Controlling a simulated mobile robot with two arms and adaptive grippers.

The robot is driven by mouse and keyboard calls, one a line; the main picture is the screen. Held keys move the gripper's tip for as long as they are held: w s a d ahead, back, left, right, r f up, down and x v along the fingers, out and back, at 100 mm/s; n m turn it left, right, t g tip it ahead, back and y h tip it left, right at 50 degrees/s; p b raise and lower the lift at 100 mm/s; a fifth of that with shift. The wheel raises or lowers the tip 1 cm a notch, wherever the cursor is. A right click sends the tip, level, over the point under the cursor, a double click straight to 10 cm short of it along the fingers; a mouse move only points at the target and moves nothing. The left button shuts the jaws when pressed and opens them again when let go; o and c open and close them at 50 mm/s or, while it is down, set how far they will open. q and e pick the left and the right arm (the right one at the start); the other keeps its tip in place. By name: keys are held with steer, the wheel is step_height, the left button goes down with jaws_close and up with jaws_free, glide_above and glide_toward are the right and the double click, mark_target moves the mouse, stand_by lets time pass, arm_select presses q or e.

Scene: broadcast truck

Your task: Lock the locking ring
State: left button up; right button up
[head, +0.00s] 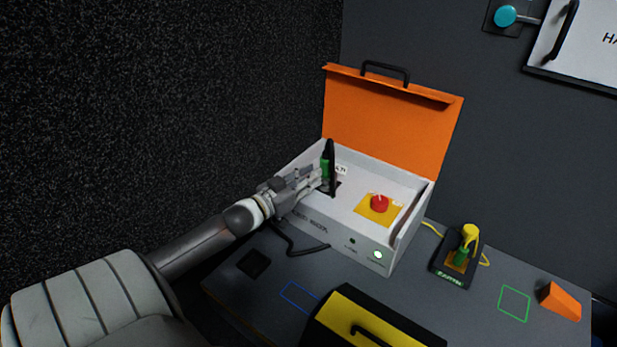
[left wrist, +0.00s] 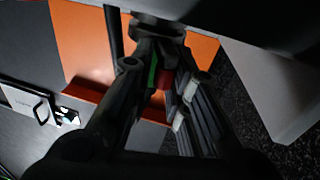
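A black upright plug or cable end with a green band (head: 325,168) stands in the left part of a white box (head: 318,212) with its orange lid (head: 390,120) raised. I cannot make out a separate locking ring on it. My left gripper (head: 318,181) reaches in over the box's front wall, with its fingertips at the plug's lower part. In the left wrist view, the fingers (left wrist: 158,75) stand on both sides of a green strip (left wrist: 152,73) and a red part. Whether they touch or grip the plug is unclear. My right gripper is not in view.
A red button (head: 379,203) on a yellow plate is in the box's right part. A black holder (head: 446,267) with a yellow-green connector stands to the right. A yellow-black case (head: 345,318) is in front, and an orange wedge (head: 560,301) lies far right.

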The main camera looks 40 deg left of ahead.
arm_select(q)
steer(key=shift+a, duration=0.2)
jaws_close()
steer(key=shift+w+a+r+m+h+p, duration=0.2)
steer(key=shift+m+h+p, duration=0.1)
steer(key=shift+p, duration=0.3)
steer(key=shift+a+m+h+p, duration=0.2)
steer(key=shift+m+h+p, duration=0.25)
steer(key=shift+h, duration=0.25)
steer(key=shift+f, duration=0.1)
steer(key=o, duration=0.7)
jaws_free()
steer(key=shift+s, duration=0.1)
steer(key=shift+d+f, duration=0.1)
